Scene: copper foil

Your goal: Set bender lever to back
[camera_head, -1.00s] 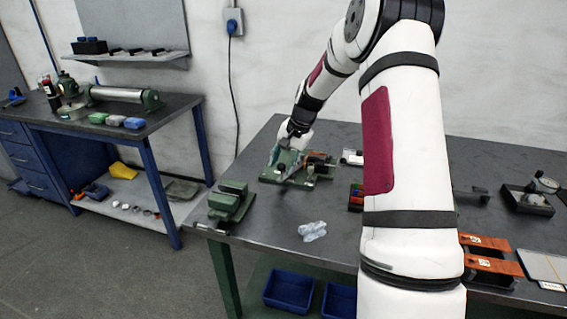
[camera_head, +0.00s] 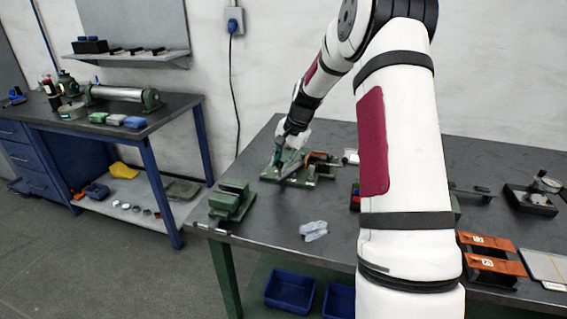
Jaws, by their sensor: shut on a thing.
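The bender (camera_head: 297,178) is a green bench tool with a flat base and metal and orange-brown parts on top. It stands near the far left part of the dark metal workbench (camera_head: 345,205). My gripper (camera_head: 280,155) is at the bender's left side, pointing down, with its fingers close around a small upright part that looks like the lever. The fingers and the lever are tiny here, so the exact grip is hard to make out. My arm hides part of the bench to the right.
A green vise (camera_head: 231,203) sits at the bench's left edge. A crumpled pale-blue cloth (camera_head: 313,231) lies in front of the bender. Orange-topped holders (camera_head: 488,257) and a dial gauge (camera_head: 543,184) in a dark tray are at the right. Blue bins (camera_head: 290,290) are below.

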